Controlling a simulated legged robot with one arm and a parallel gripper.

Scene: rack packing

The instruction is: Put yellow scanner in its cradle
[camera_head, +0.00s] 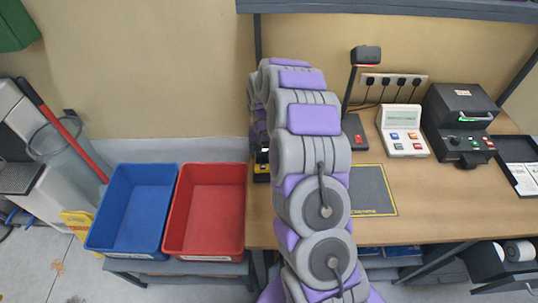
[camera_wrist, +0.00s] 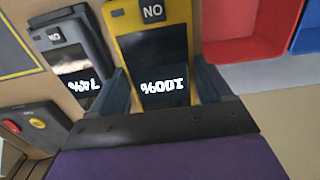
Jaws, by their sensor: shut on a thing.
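The yellow scanner (camera_wrist: 122,22) fills the upper middle of the wrist view, with a dark screen reading 100% upside down and a tag at its far end. My gripper (camera_wrist: 163,78) is shut on it, one finger along each side. A grey scanner (camera_wrist: 48,40), its screen reading about 74%, lies just left of it in the wrist view. In the head view my arm hides the gripper; a small black and yellow patch (camera_head: 262,160) shows at the desk's left end. I cannot make out the cradle or whether the scanner touches one.
The red bin (camera_head: 205,210) and blue bin (camera_head: 138,212) stand left of the wooden desk (camera_head: 430,215). A grey mat (camera_head: 370,187), a scanner stand (camera_head: 355,130), a white button console (camera_head: 403,130) and a black machine (camera_head: 462,125) are on the desk. A shelf (camera_head: 400,8) hangs above.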

